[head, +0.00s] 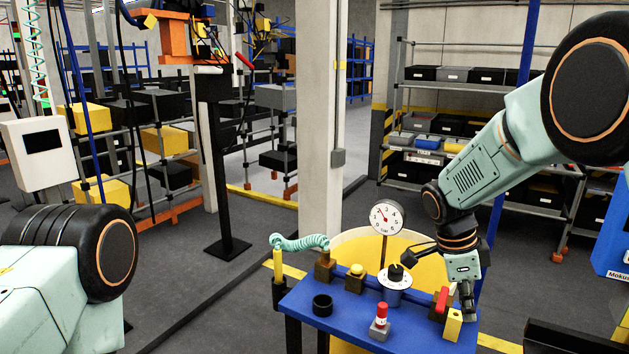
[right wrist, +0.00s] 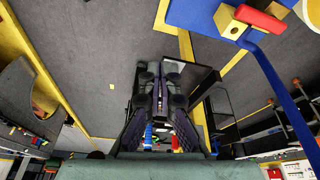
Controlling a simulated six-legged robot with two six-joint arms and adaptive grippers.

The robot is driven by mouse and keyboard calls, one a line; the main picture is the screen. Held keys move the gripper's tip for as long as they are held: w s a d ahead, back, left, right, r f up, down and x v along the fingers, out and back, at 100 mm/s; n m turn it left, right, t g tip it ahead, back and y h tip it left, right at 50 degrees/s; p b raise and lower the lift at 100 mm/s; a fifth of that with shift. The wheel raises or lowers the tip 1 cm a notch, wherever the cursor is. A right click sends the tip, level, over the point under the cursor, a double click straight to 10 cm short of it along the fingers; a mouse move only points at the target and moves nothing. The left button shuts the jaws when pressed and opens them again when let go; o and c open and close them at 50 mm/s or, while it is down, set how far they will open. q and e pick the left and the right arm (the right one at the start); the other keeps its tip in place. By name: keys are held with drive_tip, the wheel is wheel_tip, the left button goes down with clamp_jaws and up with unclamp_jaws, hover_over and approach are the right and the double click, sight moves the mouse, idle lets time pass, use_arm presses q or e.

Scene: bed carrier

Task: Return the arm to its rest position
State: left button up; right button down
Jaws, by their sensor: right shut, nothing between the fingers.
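My right arm reaches in from the upper right in the head view and bends down at the wrist. My right gripper (head: 467,299) hangs beside the right end of the blue table, close to the yellow block with the red handle. In the right wrist view its dark fingers (right wrist: 161,80) are together, with grey floor beyond them and nothing held. My left arm shows only as a teal link and a black joint at the lower left. My left gripper is out of the picture.
The blue table (head: 341,331) carries a gauge (head: 386,217), a dial with a black knob (head: 395,282), a red-topped button (head: 381,315), a black ring (head: 322,304) and a red handle (head: 442,299). A pillar (head: 321,120) stands behind. Shelves stand further back. Floor left of the table is clear.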

drive_tip(key=a+f+n+t+y+b, duration=0.25)
drive_tip(key=a+f+n+t, duration=0.2)
drive_tip(key=f+n, duration=0.75)
drive_tip(key=s+f+n+y+b, duration=0.1)
drive_tip(key=s+f+n+b, duration=0.2)
drive_tip(key=s+f+n, duration=0.55)
use_arm(q)
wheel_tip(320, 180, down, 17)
drive_tip(key=b, duration=1.1)
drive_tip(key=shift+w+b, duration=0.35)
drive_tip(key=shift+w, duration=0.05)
use_arm(e)
drive_tip(key=s+f+g, duration=0.1)
drive_tip(key=s+f, duration=0.9)
drive_tip(key=s, duration=0.3)
drive_tip(key=s+f+g, duration=0.2)
drive_tip(key=s+f, duration=0.9)
drive_tip(key=s, duration=0.2)
drive_tip(key=shift+s, duration=0.4)
